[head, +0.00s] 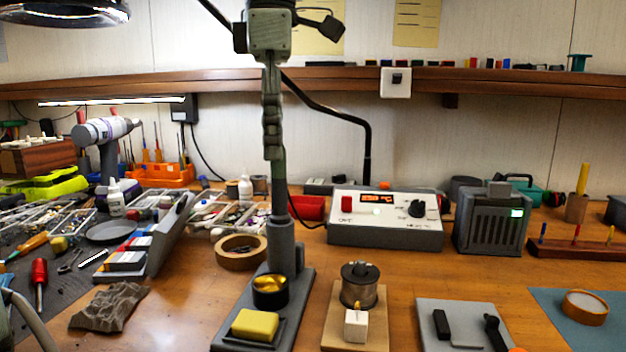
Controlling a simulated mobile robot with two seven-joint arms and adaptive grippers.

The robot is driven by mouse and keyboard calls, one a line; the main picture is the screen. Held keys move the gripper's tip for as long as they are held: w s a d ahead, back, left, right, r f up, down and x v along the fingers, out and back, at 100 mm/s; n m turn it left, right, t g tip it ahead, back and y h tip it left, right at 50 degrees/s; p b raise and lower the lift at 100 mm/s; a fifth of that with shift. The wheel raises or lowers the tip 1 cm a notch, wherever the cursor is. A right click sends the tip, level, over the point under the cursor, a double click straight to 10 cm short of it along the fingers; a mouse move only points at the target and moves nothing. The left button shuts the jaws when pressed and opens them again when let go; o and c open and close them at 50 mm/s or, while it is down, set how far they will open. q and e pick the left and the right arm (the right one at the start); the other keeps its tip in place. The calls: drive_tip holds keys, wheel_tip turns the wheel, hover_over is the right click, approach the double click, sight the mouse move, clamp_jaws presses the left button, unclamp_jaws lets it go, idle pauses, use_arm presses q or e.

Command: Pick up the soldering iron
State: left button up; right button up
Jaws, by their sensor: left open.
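The soldering iron (272,115) appears to be the dark grey-green, ribbed handle standing upright in the middle of the head view. Its lower end goes into the grey holder of a stand (283,245), so its tip is hidden. The stand's base carries brass wool (270,291) in a dark cup and a yellow sponge (255,325). Only a pale grey curved part of my left gripper (15,312) shows at the lower left edge, far from the iron. It is open, with no object seen in it. My right gripper is out of view.
A soldering station (385,219) stands behind, to the right of the stand. A tape roll (241,250) and a crumpled grey cloth (110,305) lie left. A black lamp arm (366,140) rises behind.

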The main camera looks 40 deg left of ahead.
sight(278, 216)
use_arm(q)
drive_tip(key=shift+w+f, duration=0.1)
drive_tip(key=shift+w, duration=0.15)
drive_tip(key=shift+f, duration=0.3)
wheel_tip(278, 216, down, 7)
drive_tip(key=shift+s+d, duration=0.1)
drive_tip(key=shift+s, duration=0.05)
drive_tip(key=shift+c, duration=0.5)
clamp_jaws()
